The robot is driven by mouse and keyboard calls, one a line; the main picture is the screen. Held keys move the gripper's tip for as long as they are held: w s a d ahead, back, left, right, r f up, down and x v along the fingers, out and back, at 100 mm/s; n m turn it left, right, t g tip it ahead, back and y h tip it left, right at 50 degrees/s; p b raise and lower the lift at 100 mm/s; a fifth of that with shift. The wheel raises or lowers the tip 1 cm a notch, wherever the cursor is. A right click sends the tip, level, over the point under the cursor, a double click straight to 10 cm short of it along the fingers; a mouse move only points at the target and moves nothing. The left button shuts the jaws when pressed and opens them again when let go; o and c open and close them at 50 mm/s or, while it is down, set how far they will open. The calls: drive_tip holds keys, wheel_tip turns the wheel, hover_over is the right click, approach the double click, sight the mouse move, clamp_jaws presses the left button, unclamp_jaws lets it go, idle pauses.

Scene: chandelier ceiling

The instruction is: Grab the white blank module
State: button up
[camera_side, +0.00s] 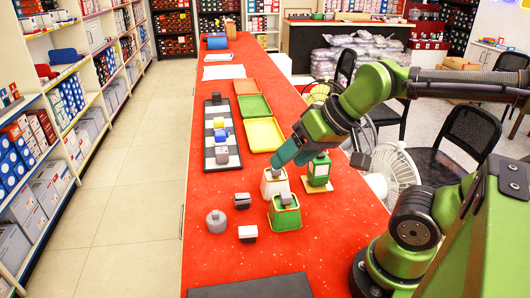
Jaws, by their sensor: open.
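A white, tapered module (274,187) with a grey knob on top stands on the red table, right of its middle. I cannot tell for certain which of the two is the blank module. My gripper (275,168) is open, pointing down and left, with its tip just above or at the tapered module's top. The fingers are small and partly hidden, so contact cannot be told.
A green-and-white module (285,217) stands close in front, and a green one (319,170) close to the right. A dark block (242,200) and a grey knobbed weight (216,222) lie left. A checkered board (208,150) and yellow tray (263,135) lie beyond.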

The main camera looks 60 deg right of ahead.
drive_tip(key=m+g+h, duration=0.2)
drive_tip(key=m+g, duration=0.5)
drive_tip(key=m, duration=1.7)
hover_over(248, 230)
drive_tip(key=f, duration=1.8)
drive_tip(key=shift+w+d+f, duration=0.1)
drive_tip(key=shift+w+f, duration=0.1)
drive_tip(key=shift+f, duration=0.1)
drive_tip(key=shift+s+f, duration=0.2)
drive_tip(key=shift+f, duration=2.5)
